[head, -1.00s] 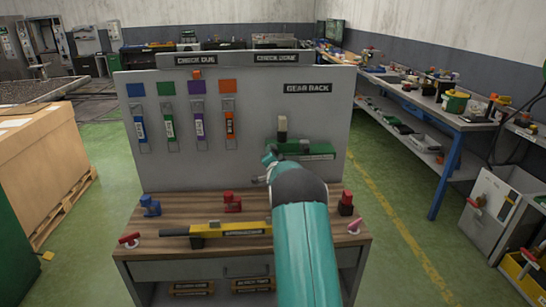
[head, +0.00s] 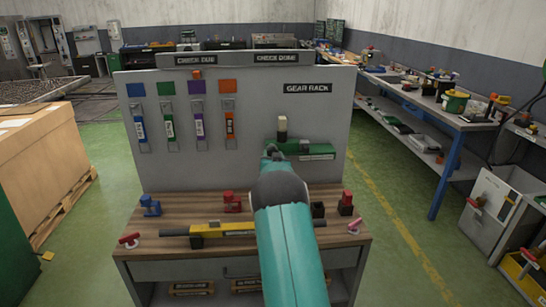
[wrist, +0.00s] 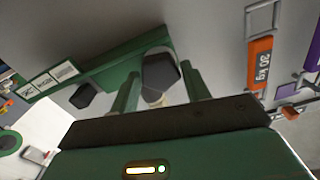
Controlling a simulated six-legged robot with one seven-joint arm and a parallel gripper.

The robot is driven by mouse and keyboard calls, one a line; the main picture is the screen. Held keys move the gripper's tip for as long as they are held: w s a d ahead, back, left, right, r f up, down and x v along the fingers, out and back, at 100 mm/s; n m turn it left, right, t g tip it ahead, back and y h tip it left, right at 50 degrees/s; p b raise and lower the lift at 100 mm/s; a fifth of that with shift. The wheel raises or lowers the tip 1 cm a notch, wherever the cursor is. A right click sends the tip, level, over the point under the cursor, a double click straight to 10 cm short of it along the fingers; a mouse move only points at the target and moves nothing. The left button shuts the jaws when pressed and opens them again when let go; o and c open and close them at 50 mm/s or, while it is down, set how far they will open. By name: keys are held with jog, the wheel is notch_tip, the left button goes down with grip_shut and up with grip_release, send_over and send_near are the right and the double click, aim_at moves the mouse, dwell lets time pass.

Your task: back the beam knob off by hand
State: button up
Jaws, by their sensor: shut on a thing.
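A green beam (head: 318,149) with pale labels is mounted on the grey panel under the GEAR RACK sign. In the wrist view the beam (wrist: 108,66) runs diagonally, and a dark faceted knob (wrist: 160,72) shows near its end. My gripper (wrist: 162,75) has its two green fingers on either side of this knob and is shut on it. In the head view my gripper (head: 270,151) is at the beam's left end, where my arm hides the knob. A second dark block (wrist: 82,95) sits farther along the beam.
A yellow bar tool (head: 212,230) lies across the wooden bench (head: 178,212), with red and blue clamp-like pieces around it. Tagged hangers, including an orange one (head: 230,124), hang left of my gripper. A wooden crate (head: 35,160) stands at the left.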

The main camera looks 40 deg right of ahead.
jog(key=shift+r, duration=0.1)
dwell(0.4)
jog(key=o, duration=1)
jog(key=v, duration=1.3)
jog(key=shift+s+a, duration=0.25)
jog(key=shift+s, duration=0.1)
